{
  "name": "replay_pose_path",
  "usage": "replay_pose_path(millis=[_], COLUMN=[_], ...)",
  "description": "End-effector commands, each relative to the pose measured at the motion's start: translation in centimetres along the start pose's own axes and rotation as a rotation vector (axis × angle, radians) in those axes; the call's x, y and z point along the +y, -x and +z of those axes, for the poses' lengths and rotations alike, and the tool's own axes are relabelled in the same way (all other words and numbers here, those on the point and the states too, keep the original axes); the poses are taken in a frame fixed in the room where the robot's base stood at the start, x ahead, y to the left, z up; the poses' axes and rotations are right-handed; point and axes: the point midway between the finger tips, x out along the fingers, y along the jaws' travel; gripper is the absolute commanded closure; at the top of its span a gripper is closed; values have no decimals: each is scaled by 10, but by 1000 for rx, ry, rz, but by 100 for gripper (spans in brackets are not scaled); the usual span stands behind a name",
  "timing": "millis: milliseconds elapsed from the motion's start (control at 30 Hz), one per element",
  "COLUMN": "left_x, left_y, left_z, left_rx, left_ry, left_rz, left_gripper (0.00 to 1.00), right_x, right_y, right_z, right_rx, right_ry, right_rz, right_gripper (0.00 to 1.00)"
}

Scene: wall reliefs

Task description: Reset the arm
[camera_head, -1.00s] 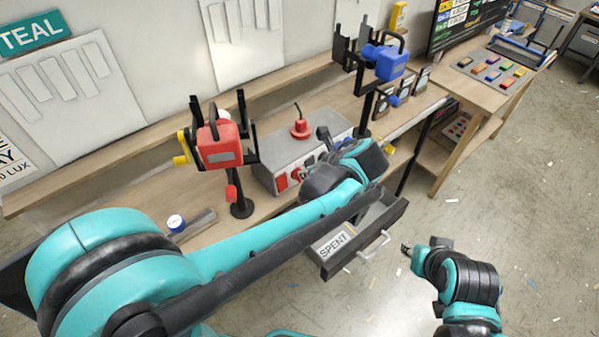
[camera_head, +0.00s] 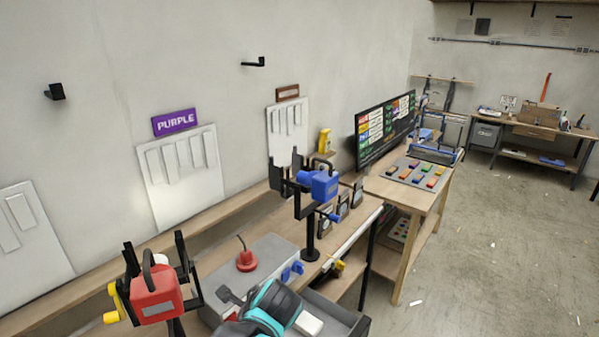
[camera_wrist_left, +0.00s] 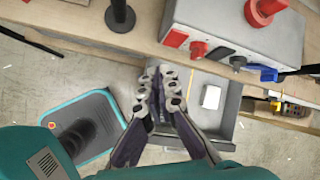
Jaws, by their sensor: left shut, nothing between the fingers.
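My left arm comes in at the bottom of the head view, with its gripper (camera_head: 232,298) in front of the grey box. In the left wrist view the gripper (camera_wrist_left: 161,76) is shut, its fingertips together and empty. It is above the open grey drawer (camera_wrist_left: 232,118), apart from the bench edge. My right gripper is in neither current view.
The grey box (camera_wrist_left: 215,28) with red and blue plugs stands on the bench. A red lantern-like unit (camera_head: 155,295) and a blue one (camera_head: 322,186) sit on black stands. A white block (camera_wrist_left: 211,97) lies in the drawer. Open floor (camera_head: 480,260) is at right.

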Motion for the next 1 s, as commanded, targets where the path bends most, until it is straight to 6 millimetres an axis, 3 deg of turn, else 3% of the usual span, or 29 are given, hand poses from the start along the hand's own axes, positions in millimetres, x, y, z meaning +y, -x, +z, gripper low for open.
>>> replay_pose_path(millis=[33,200,300,433,600,1000], left_x=[24,79,103,122,130,131], left_y=[-10,-23,-29,-34,-36,-36], left_z=[6,9,6,2,-1,-1], left_rx=[48,232,326,421,479,481], left_ry=[185,879,1244,1598,1808,1816], left_rz=[-2,12,38,75,106,107], left_gripper=[100,100,100,100,100,100], right_x=[0,0,0,0,0,0], right_y=[-10,-26,-34,-40,-43,-43], right_z=[7,19,24,29,31,31], right_rx=[0,0,0,0,0,0], right_ry=[0,0,0,0,0,0], right_rz=[0,0,0,0,0,0], right_gripper=[68,68,68,68,68,68])
